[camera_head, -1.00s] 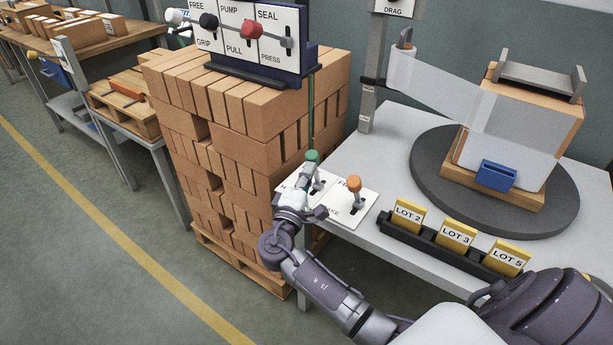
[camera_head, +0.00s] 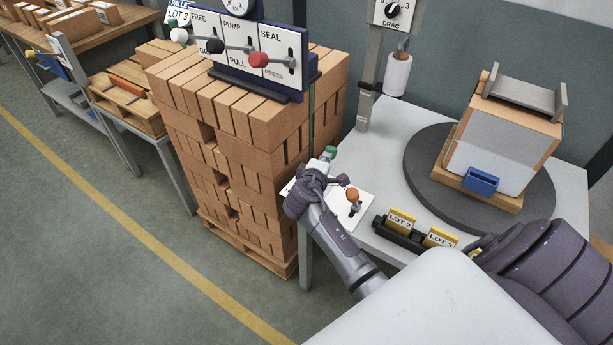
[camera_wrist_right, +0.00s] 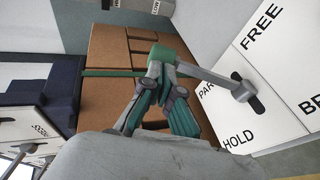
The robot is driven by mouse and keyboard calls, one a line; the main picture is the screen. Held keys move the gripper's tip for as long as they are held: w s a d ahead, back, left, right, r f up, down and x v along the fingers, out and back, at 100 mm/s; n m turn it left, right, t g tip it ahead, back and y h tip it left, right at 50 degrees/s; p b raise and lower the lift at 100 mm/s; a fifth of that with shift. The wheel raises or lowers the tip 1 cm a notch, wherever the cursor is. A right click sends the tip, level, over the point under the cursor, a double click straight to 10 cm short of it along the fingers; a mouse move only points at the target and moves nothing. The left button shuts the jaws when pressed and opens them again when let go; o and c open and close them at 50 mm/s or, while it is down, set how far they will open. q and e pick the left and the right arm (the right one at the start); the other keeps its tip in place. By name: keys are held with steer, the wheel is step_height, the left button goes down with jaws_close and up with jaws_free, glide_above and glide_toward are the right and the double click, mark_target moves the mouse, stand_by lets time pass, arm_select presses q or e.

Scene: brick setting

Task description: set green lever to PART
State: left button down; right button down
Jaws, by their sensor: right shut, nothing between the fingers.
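The green lever's knob (camera_head: 329,152) is at the back of the white lever plate (camera_head: 362,207). Its stem leans toward the back. My right gripper (camera_head: 322,163) is at the green lever, its fingertips close to the knob. In the right wrist view the green knob (camera_wrist_right: 172,58) is right at the fingertips (camera_wrist_right: 157,75), with its grey stem running right to a slot in the plate (camera_wrist_right: 275,70). FREE, HOLD and partly hidden PAR and BR labels show there. The fingers are shut with nothing between them. I cannot tell whether they touch the knob. My left gripper is out of view.
An orange-knobbed lever (camera_head: 352,194) stands beside the green one. A brick stack (camera_head: 245,150) is close left of the table (camera_head: 400,125). A lever board (camera_head: 250,50) stands above it. A turntable (camera_head: 430,170) with a box and a lot-card rack (camera_head: 400,232) are to the right.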

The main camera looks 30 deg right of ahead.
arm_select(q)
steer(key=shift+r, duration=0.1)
arm_select(e)
steer(key=shift+w+d, duration=0.3)
steer(key=shift+d, duration=0.4)
steer(key=shift+d, duration=0.1)
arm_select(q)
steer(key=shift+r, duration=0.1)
arm_select(e)
steer(key=shift+r, duration=0.15)
